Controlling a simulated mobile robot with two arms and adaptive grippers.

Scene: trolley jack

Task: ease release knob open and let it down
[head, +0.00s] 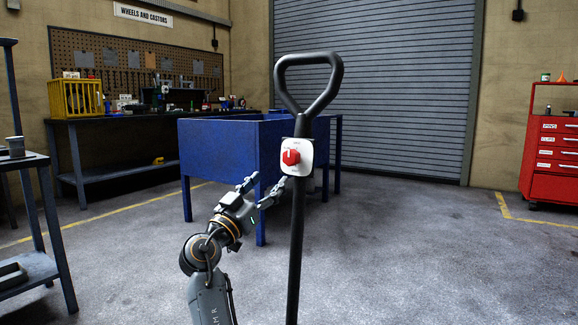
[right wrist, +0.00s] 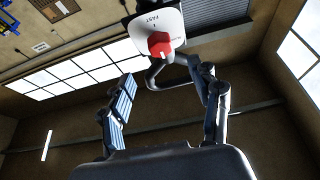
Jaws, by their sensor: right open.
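The red release knob (head: 291,157) sits on a white plate (head: 301,169) on the black upright jack handle (head: 296,240), below its grip loop (head: 308,112). A white mark on the knob points roughly up in the head view. My right gripper (head: 267,185) is open, just below and left of the knob, apart from it. In the right wrist view the knob (right wrist: 160,45) shows ahead, beyond and between the spread fingers (right wrist: 163,75). The plate there reads "FAST"; its other lettering is too small to read. The jack's body is out of view. My left gripper is not in view.
A blue open-topped bin (head: 225,155) on legs stands behind the handle. A workbench (head: 110,122) with a yellow crate (head: 77,98) is at the back left. A red tool cabinet (head: 550,160) stands at the right. The floor right of the handle is clear.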

